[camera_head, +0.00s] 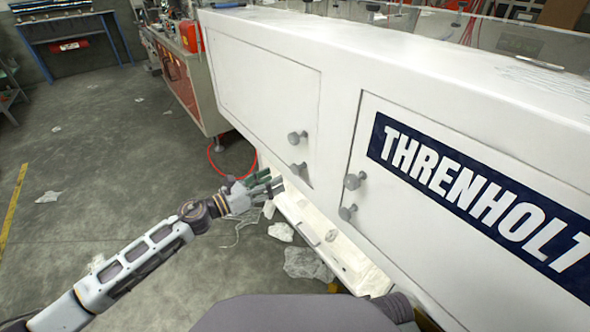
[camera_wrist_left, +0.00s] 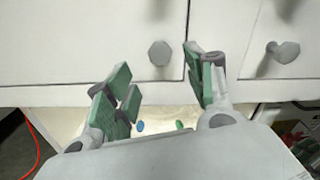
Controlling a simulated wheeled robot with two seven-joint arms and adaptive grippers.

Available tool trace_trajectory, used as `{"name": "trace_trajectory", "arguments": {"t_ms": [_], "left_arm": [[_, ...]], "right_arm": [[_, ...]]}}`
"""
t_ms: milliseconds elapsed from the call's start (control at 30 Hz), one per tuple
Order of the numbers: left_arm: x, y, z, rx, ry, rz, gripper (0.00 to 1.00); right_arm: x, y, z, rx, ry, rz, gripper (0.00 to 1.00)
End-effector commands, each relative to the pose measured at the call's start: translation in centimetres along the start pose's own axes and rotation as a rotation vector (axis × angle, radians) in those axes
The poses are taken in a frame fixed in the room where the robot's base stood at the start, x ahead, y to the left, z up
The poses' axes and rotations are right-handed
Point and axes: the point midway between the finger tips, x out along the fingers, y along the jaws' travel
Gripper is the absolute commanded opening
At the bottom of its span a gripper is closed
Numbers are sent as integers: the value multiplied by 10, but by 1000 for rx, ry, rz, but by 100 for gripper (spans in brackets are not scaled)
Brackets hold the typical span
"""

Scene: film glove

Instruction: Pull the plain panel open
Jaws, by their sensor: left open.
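The plain panel (camera_head: 262,85) is a blank white door on the left of the white cabinet, and it looks shut. A grey round knob (camera_head: 297,137) sits near its lower right corner. In the left wrist view the plain panel's knob (camera_wrist_left: 160,53) shows just left of a vertical seam. My left gripper (camera_head: 264,184) is open, with green finger pads. It is in front of the cabinet, below the plain panel's knob and apart from it. In the left wrist view the fingers (camera_wrist_left: 160,88) are spread with nothing between them. My right gripper is not in view.
A labelled door (camera_head: 450,170) with a dark THRENHOLT sign is to the right, with its own knob (camera_head: 354,181). A pale tray-like ledge (camera_head: 325,235) lies below the cabinet. Crumpled film (camera_head: 305,263) and a red hose (camera_head: 225,172) lie on the floor. Open floor is at left.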

Motion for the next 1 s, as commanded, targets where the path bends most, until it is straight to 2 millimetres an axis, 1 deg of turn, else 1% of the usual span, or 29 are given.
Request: {"name": "trace_trajectory", "arguments": {"t_ms": [300, 1000], "left_arm": [[24, 0, 1, 0, -1, 0, 54], [82, 0, 0, 1, -1, 0, 54]], "right_arm": [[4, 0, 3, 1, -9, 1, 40], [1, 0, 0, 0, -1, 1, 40]]}}
